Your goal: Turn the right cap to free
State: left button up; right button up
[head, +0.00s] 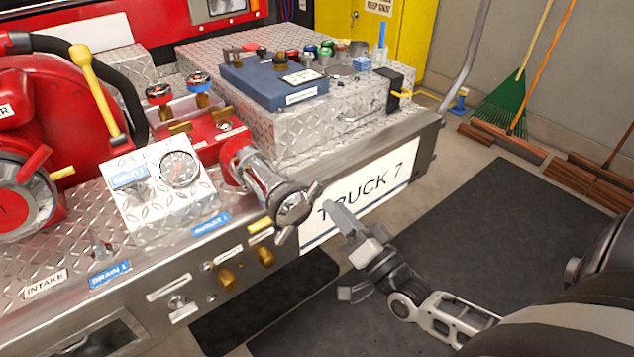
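The right cap (292,207) is a round metal cap with lugs, seated on the end of the chrome outlet pipe (262,178) that sticks out over the truck's bumper edge. My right gripper (338,250) is just right of the cap and a little below it in the picture. Its two fingers are spread apart with nothing between them. The upper finger shows close to the cap's lug, and I cannot tell whether they touch. My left gripper is not in view.
A gauge panel (160,186) stands left of the pipe, and a large red intake with a grey cap (20,198) is at far left. A blue case (268,82) lies on the diamond-plate deck. Brown knobs (228,279) sit under the outlet. The dark floor mat (480,240) is clear.

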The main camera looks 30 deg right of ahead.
aim_at(317, 186)
jog(key=x, duration=0.7)
jog(key=shift+w+p, duration=0.2)
jog(key=shift+p, duration=0.15)
jog(key=shift+a, duration=0.1)
grip_shut()
